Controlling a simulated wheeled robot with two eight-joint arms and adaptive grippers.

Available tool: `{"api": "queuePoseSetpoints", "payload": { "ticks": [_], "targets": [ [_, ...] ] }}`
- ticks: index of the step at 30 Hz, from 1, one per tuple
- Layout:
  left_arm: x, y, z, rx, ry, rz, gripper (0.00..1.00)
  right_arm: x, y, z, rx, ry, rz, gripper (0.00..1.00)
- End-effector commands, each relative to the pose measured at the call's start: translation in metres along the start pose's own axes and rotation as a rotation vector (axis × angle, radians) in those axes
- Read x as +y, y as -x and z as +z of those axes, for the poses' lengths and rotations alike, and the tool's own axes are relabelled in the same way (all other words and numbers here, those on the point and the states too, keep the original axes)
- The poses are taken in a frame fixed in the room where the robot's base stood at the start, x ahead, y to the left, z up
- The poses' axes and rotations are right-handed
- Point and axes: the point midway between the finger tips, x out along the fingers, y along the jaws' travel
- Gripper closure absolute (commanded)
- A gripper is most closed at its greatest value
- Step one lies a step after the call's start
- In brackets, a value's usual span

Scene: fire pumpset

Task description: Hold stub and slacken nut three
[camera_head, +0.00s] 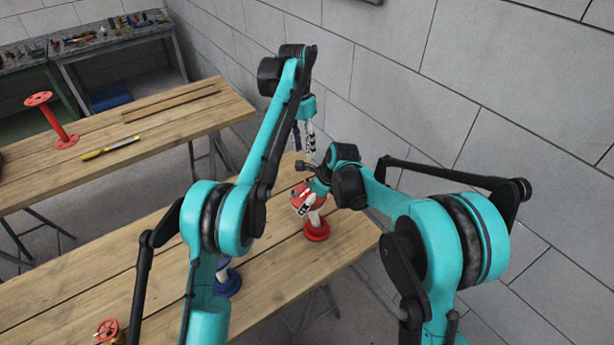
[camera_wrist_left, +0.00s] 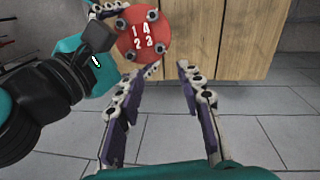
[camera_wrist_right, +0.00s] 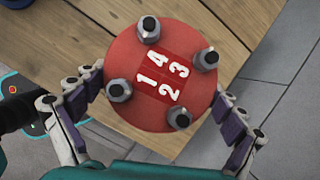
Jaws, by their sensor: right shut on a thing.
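The stub is a pale pipe with a red top flange (camera_wrist_right: 130,55) numbered 1 to 4 and a red foot flange (camera_head: 317,229) on the near table. Nut three (camera_wrist_right: 207,60) sits on the top flange beside the "3"; it also shows in the left wrist view (camera_wrist_left: 160,47). My right gripper (camera_wrist_right: 158,102) is shut on the stub, its fingers on opposite sides below the top flange. My left gripper (camera_wrist_left: 168,68) is open and empty. In the head view, it (camera_head: 304,145) hangs above and behind the stub, apart from it.
The near wooden table (camera_head: 100,275) also bears a blue flanged part (camera_head: 228,281), partly hidden by my left arm, and a red valve (camera_head: 106,328). A grey block wall (camera_head: 480,70) stands close behind. The far table (camera_head: 175,130) holds a red spool (camera_head: 52,121).

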Motion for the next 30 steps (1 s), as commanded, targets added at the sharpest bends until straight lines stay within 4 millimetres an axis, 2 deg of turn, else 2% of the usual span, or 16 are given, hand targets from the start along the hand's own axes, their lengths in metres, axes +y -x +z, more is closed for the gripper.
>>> {"api": "queuePoseSetpoints", "payload": {
  "ticks": [4, 8, 11, 24, 30],
  "targets": [
    [0.003, 0.003, -0.002, -0.024, -0.170, -0.021, 0.63, 0.000, 0.000, 0.000, 0.000, 0.000, 0.000, 0.65],
    [0.004, 0.001, -0.003, -0.033, -0.228, -0.027, 0.63, 0.000, 0.000, 0.000, 0.000, 0.000, 0.000, 0.65],
    [0.003, -0.008, -0.003, -0.033, -0.236, -0.028, 0.63, 0.000, 0.000, 0.000, 0.000, 0.000, 0.000, 0.65],
    [0.001, -0.091, 0.000, -0.032, -0.232, -0.027, 0.63, 0.000, 0.000, 0.000, 0.000, 0.000, 0.000, 0.65],
    [0.001, -0.112, 0.001, -0.032, -0.232, -0.027, 0.63, 0.000, 0.000, 0.000, 0.001, 0.000, 0.000, 0.65]
  ]
}}
